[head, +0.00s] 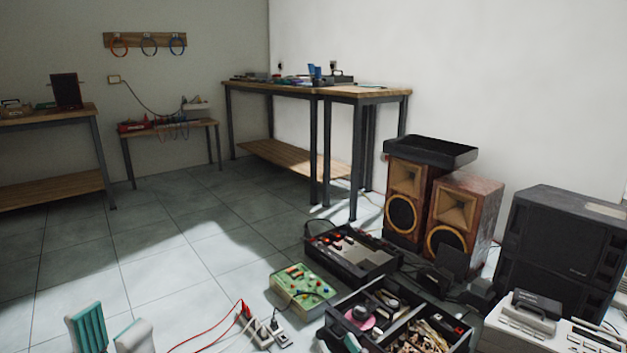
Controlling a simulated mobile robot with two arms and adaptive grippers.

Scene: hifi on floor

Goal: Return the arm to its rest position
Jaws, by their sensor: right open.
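My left gripper (110,332) shows at the bottom left of the head view. Its two pale fingers with green pads stand apart with nothing between them, over the tiled floor. My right gripper (338,345) barely shows at the bottom edge, right of the middle. Only its fingertips are in view, apart, in front of the black parts box. The arms behind both grippers are out of view.
A black parts box (412,325), a green circuit board (304,287), a black open device (352,249) and a power strip (258,333) with red leads lie on the floor. Wooden speakers (466,213) and black cabinets (556,240) stand right. Left floor is clear.

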